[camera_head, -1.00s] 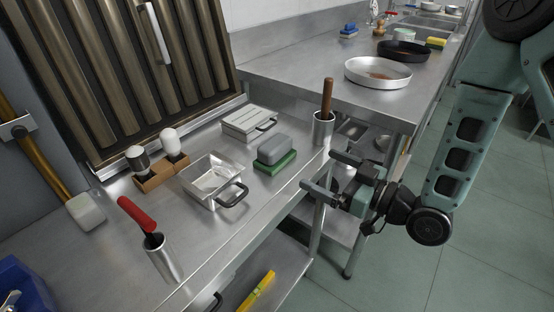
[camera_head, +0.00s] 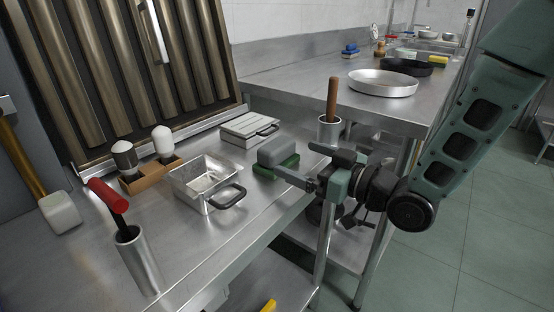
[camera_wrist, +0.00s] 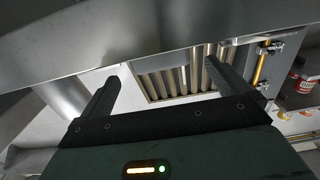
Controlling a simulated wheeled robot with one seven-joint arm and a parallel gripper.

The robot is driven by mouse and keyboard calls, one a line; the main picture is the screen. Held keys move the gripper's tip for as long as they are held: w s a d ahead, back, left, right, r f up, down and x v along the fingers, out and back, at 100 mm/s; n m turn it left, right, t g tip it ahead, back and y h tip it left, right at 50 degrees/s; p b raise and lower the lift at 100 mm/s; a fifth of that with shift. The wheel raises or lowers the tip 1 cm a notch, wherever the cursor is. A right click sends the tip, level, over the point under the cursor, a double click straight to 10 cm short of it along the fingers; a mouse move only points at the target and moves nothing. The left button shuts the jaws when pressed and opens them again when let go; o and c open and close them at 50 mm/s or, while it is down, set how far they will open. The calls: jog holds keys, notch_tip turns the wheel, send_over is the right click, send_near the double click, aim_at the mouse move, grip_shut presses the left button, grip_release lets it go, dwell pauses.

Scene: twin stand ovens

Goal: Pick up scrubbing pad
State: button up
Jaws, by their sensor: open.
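The scrubbing pad is most likely the grey and green block on the steel counter: a grey upper part (camera_head: 278,152) lies on a green base (camera_head: 284,166). My gripper (camera_head: 298,164) is open and empty, pointing left, just right of the block in the head view. One finger partly overlaps the green base in the picture; I cannot tell whether it touches. In the wrist view my gripper's two fingers (camera_wrist: 160,85) are spread apart with nothing between them, and the block does not show there.
A steel pan with a black handle (camera_head: 200,183), a lidded box (camera_head: 249,128), shakers in a wooden holder (camera_head: 150,176), a cup with a red-handled tool (camera_head: 138,262) and a cup with a wooden handle (camera_head: 329,130) stand around. Round pans (camera_head: 383,84) sit on the far counter.

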aim_at(286, 152)
jog(key=shift+x, duration=2.85)
jog(key=c, duration=1)
notch_tip(286, 152, up, 9)
jog(key=shift+p, duration=0.9)
jog(key=shift+a+r+b, duration=0.1)
jog(key=shift+r+b, duration=0.3)
jog(key=shift+b, duration=0.4)
